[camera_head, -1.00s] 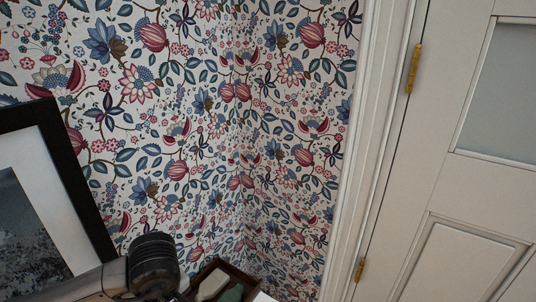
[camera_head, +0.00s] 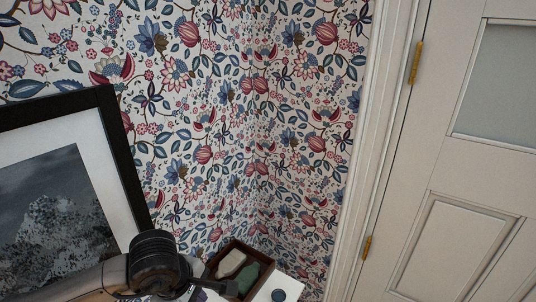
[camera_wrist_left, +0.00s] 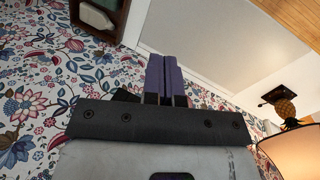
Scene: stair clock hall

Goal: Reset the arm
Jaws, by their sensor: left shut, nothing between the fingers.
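My left arm (camera_head: 158,262) comes in from the lower left of the head view, with its dark wrist joint in front of the picture frame's lower corner. In the left wrist view the purple fingers of my left gripper (camera_wrist_left: 164,76) are together with nothing between them. My right gripper is in neither view.
A dark wooden box (camera_head: 213,261) with pale and green items stands on a white surface (camera_head: 288,283). A black-framed picture (camera_head: 128,170) is at left, a white door (camera_head: 440,150) at right.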

